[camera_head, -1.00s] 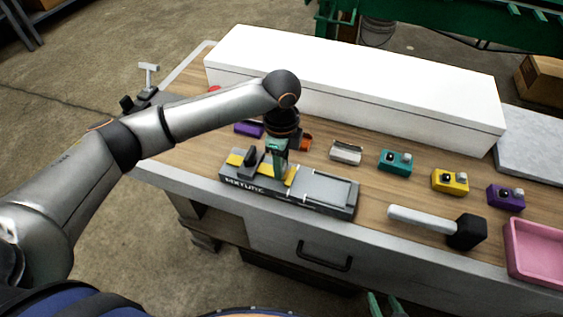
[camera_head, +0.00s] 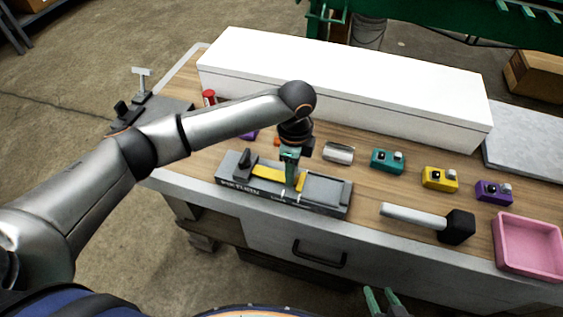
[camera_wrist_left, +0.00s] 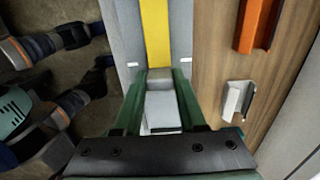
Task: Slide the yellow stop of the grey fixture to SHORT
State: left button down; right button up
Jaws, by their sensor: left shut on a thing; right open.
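The grey fixture (camera_head: 328,190) lies along the front of the bench, with lettering on its front face. A yellow strip (camera_head: 267,173) shows in its channel left of my left gripper; it also shows in the left wrist view (camera_wrist_left: 157,35). The yellow stop (camera_head: 300,182) shows just right of the fingers. My left gripper (camera_head: 290,178) points down into the channel, shut on the stop, which its green fingers partly hide. In the left wrist view the fingers (camera_wrist_left: 160,105) flank a pale block. The SHORT mark is not readable. My right gripper (camera_head: 383,300) is open and empty at the bottom edge.
A hammer (camera_head: 415,216) and a pink tray (camera_head: 528,248) lie right of the fixture. Behind are a metal channel piece (camera_head: 338,153), teal (camera_head: 388,160), yellow (camera_head: 440,179) and purple (camera_head: 494,192) blocks, and a long white box (camera_head: 340,92). A dark upright piece (camera_head: 245,158) stands on the fixture's left end.

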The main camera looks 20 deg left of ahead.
pick_arm(q)
jog(key=shift+d, duration=0.25)
jog(key=c, duration=0.7)
grip_release()
jog(key=shift+o, duration=1.1)
jog(key=shift+r, duration=0.15)
notch_tip(320, 180, up, 12)
jog(key=shift+r, duration=0.15)
